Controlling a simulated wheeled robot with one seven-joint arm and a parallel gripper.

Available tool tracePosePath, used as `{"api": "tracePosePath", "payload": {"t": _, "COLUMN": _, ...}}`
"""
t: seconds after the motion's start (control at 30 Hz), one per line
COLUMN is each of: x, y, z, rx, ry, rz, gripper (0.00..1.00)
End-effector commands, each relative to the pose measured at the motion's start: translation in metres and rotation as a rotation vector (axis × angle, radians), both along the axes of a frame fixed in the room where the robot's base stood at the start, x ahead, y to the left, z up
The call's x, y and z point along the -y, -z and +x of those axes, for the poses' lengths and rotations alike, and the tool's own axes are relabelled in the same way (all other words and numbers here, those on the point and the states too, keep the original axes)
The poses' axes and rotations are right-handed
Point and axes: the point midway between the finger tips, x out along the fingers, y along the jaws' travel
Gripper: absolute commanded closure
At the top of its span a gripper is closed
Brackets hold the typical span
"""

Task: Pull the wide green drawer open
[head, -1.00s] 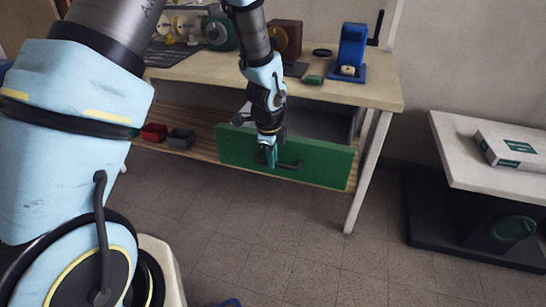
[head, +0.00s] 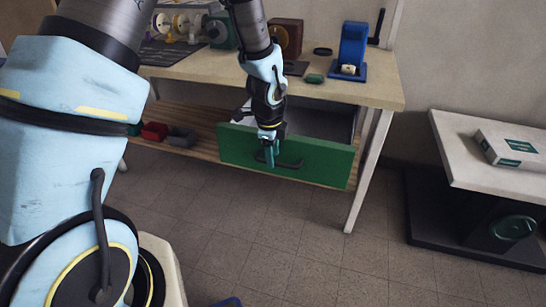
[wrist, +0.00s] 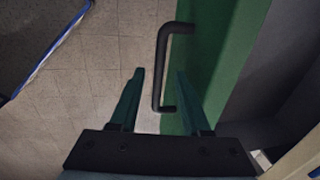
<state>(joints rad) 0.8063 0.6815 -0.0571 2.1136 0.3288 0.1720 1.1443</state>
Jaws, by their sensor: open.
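The wide green drawer (head: 325,163) stands pulled out below the workbench top, with its grey inside partly showing behind the front. Its front also shows in the wrist view (wrist: 232,55). It has a black bar handle (head: 292,164), seen close up in the wrist view (wrist: 161,65). My gripper (head: 269,158) points down at the handle. In the wrist view my gripper's two teal fingers (wrist: 159,72) are apart, and the handle bar appears between them. I cannot tell whether a finger touches it. My gripper hides part of the handle in the head view.
The workbench (head: 375,92) carries a blue device (head: 352,48) and a green block (head: 315,78). A side table (head: 445,145) with a white box (head: 510,147) stands right.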

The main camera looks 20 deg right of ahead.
Motion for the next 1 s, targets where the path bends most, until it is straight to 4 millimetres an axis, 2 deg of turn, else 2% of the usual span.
{"api": "tracePosePath", "payload": {"t": 0.3, "x": -0.008, "y": -0.063, "z": -0.007, "rx": 0.003, "ry": -0.002, "rz": -0.004, "gripper": 0.53}}
{"api": "tracePosePath", "payload": {"t": 0.5, "x": -0.011, "y": -0.087, "z": -0.012, "rx": 0.002, "ry": -0.001, "rz": -0.002, "gripper": 0.53}}
{"api": "tracePosePath", "payload": {"t": 0.67, "x": -0.012, "y": -0.094, "z": -0.013, "rx": 0.001, "ry": 0.0, "rz": -0.001, "gripper": 0.53}}
{"api": "tracePosePath", "payload": {"t": 1.0, "x": -0.012, "y": -0.094, "z": -0.013, "rx": 0.001, "ry": 0.0, "rz": -0.001, "gripper": 0.53}}
